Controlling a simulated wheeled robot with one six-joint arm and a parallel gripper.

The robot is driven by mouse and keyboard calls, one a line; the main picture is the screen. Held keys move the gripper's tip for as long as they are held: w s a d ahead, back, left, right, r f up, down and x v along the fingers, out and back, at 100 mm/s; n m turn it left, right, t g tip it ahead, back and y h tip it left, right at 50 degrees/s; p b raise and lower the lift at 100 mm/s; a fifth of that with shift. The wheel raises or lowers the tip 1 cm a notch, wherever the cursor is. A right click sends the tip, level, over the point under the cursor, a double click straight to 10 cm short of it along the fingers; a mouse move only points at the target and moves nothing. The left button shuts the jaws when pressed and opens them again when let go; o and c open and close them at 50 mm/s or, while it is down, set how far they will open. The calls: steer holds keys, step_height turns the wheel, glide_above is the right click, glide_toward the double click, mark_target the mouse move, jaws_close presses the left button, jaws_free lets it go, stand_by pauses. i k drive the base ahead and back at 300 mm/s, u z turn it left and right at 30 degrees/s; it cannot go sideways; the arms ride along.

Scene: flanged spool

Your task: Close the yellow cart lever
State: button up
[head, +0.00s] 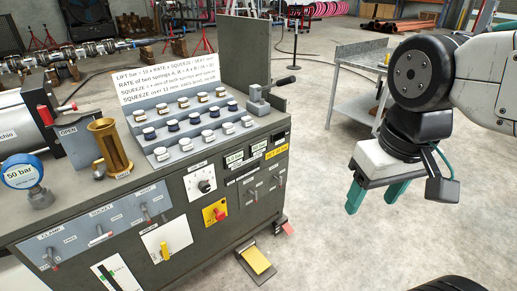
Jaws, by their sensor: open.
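A small yellow lever handle (164,252) stands upright on a white plate low on the front of the dark grey cart (190,258). A flat yellow pedal-like plate (257,261) sits near the floor at the cart's right foot. No label tells which of the two is the cart lever. My gripper (371,201), with teal fingers, is open and empty. It hangs over bare floor to the right of the cart, well apart from both yellow parts.
The cart front also bears a red knob on a yellow plate (216,212), a dial (203,185) and several grey toggle levers. A brass cup (110,148) and a blue 50 bar gauge (22,172) stand on top. A grey side table (345,90) stands behind. Floor between is clear.

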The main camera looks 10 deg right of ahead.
mark_target(164, 253)
steer(key=z, duration=2.15)
steer(key=k, duration=1.3)
steer(key=u, duration=2.4)
steer(key=i, duration=0.5)
steer(key=z, duration=0.05)
